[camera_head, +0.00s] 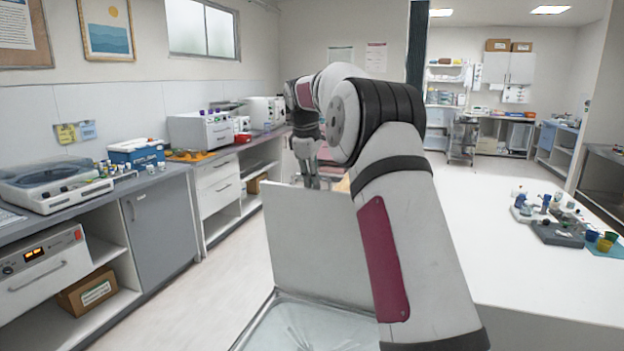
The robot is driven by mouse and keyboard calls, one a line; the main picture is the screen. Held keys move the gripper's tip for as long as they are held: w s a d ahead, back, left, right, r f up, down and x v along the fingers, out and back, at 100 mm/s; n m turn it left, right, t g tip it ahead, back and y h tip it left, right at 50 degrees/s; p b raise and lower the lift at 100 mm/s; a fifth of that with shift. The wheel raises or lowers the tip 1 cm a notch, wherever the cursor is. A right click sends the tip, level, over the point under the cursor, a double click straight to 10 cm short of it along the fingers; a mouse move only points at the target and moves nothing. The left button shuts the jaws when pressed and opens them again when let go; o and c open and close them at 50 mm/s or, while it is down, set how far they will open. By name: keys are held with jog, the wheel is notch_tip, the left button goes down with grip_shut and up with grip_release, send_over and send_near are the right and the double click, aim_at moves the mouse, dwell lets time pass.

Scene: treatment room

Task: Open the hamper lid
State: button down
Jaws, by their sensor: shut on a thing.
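The hamper (268,306) is at the bottom centre, with a pale, crinkled liner (300,328) showing in its mouth. Its flat off-white lid (312,238) stands raised, close to upright, at the far side of the opening. My gripper (313,183) points down at the lid's top edge and is shut on it. The fingertips are small in view and partly behind the edge, so the exact contact is hard to see. My arm covers the right part of the lid and hamper.
A white table (530,270) is close on the right, with a grey tray (558,233), bottles and coloured cups. Cabinets and a counter (160,180) with devices line the left wall. The floor (190,300) between counter and hamper is clear.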

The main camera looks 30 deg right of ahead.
jog(key=c, duration=1.7)
grip_release()
jog(key=v, duration=1.2)
